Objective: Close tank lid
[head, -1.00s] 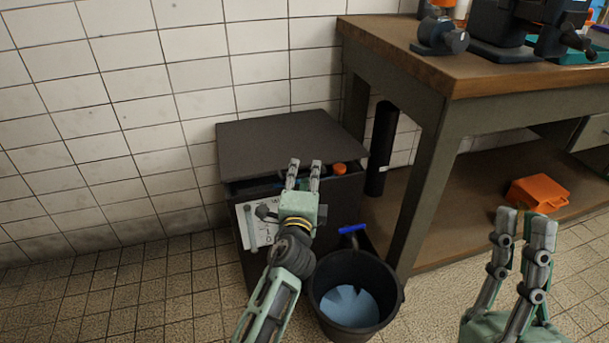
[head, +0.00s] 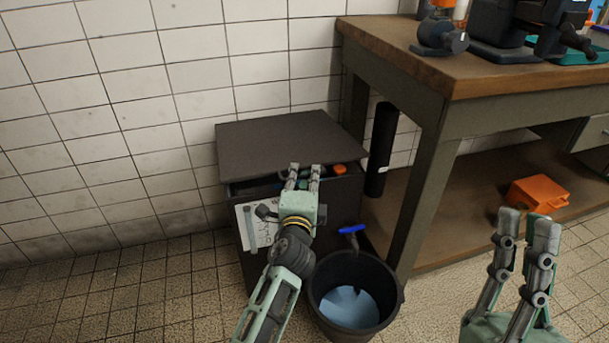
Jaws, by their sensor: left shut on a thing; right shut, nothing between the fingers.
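The tank (head: 338,208) is a dark box against the tiled wall. Its flat dark grey lid (head: 270,140) sits over the top, with a narrow gap at the front where the lid edge is still above the box rim. My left gripper (head: 304,170) is at the lid's front edge, its fingertips over the edge, and is shut on the lid. The exact contact under the fingers is hidden. My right gripper (head: 527,218) is shut and empty at the lower right, well away from the tank.
A black bucket (head: 392,305) with a blue bottom stands in front of the tank. A wooden workbench (head: 425,75) stands to the right, with an orange case (head: 537,193) on its lower shelf. An orange item (head: 339,169) shows in the lid gap.

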